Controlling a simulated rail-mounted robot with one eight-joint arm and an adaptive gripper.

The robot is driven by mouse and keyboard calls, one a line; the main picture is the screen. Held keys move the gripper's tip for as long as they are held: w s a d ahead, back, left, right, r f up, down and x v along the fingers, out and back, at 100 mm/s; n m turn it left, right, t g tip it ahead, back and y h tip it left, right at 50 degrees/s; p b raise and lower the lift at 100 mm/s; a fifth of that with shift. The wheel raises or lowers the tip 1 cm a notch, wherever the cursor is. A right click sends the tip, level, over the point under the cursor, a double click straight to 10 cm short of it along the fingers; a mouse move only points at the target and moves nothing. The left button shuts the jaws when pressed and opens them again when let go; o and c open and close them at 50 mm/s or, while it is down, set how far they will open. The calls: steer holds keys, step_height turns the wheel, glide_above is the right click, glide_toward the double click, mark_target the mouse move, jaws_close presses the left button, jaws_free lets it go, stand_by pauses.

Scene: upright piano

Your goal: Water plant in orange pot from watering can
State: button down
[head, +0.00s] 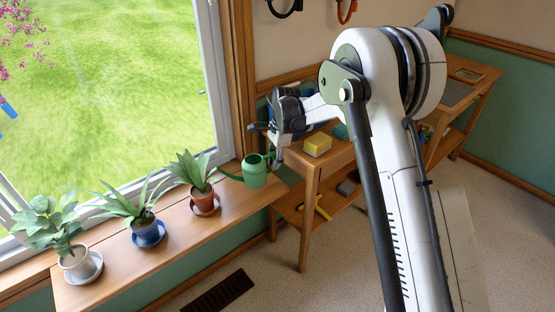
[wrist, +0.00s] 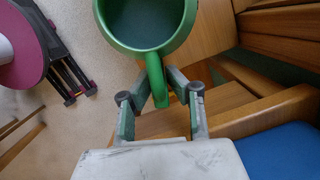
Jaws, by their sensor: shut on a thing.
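The green watering can (head: 255,171) is at the right end of the window sill, roughly upright, its spout pointing left toward the plant in the orange pot (head: 203,198). I cannot tell whether it is clear of the sill. My gripper (head: 279,160) is shut on the can's handle, at the can's right side. In the wrist view, my gripper (wrist: 165,98) has its fingers on either side of the handle, below the can's open round top (wrist: 147,48). The orange pot stands on a matching saucer, with long green leaves above it. The spout is hidden in the wrist view.
A plant in a blue pot (head: 149,234) and one in a white pot (head: 75,262) stand farther left on the sill (head: 185,240). The window is behind them. A wooden workbench (head: 310,172) with a yellow sponge (head: 317,145) stands on the right. Floor before the sill looks open.

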mark_target(266, 156)
steer(key=shift+s+a+f+b, duration=0.25)
steer(key=shift+a+f+b, duration=0.05)
steer(key=shift+a+f, duration=0.35)
steer(key=shift+s+a+f+b, duration=0.3)
steer(key=shift+a+f, duration=0.25)
steer(key=shift+f, duration=0.25)
steer(key=shift+s+a+f+b, duration=0.25)
steer(key=shift+a+f+b, duration=0.05)
steer(key=shift+a+f, duration=0.35)
steer(key=shift+w+d+r+t+h+p, duration=0.2)
steer(key=shift+r+h+p, duration=0.35)
steer(key=shift+r+p, duration=0.4)
steer(key=shift+s+d+r+t+h+p, duration=0.1)
steer(key=shift+r+t+h+p, duration=0.35)
steer(key=shift+r, duration=0.75)
steer(key=shift+a+r+t+h+p, duration=0.15)
steer(key=shift+r+h+p, duration=0.5)
steer(key=shift+r, duration=0.45)
steer(key=shift+r+t+h+p, duration=0.1)
steer(key=shift+r+h+p, duration=0.55)
steer(key=shift+r, duration=0.45)
steer(key=shift+s+a+r+t+h, duration=0.15)
steer(key=shift+r+h, duration=0.1)
steer(key=shift+r, duration=0.3)
steer(key=shift+s+a+r+t+h, duration=0.15)
steer(key=shift+r+h, duration=0.1)
steer(key=shift+r, duration=0.25)
steer(key=shift+w, duration=0.1)
